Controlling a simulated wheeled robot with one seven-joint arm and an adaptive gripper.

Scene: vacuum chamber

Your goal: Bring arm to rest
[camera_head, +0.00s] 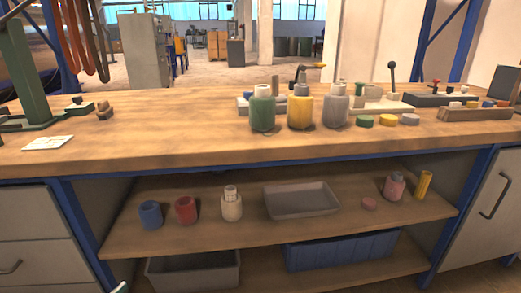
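My gripper does not show clearly in the head view. A small pale and green piece shows at the bottom edge, left of the middle, and I cannot tell what it is. No part that is surely my arm is visible. The wooden workbench (180,135) stands in front of me. On its top are a green bottle (263,112), a yellow bottle (300,111) and a grey bottle (336,110), all upright.
Flat discs (382,120) and a wooden block tray (478,114) lie right of the bottles. A green stand (18,70) is at the left. The lower shelf (130,235) holds small containers and a grey tray (300,203). The benchtop's left front is mostly clear.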

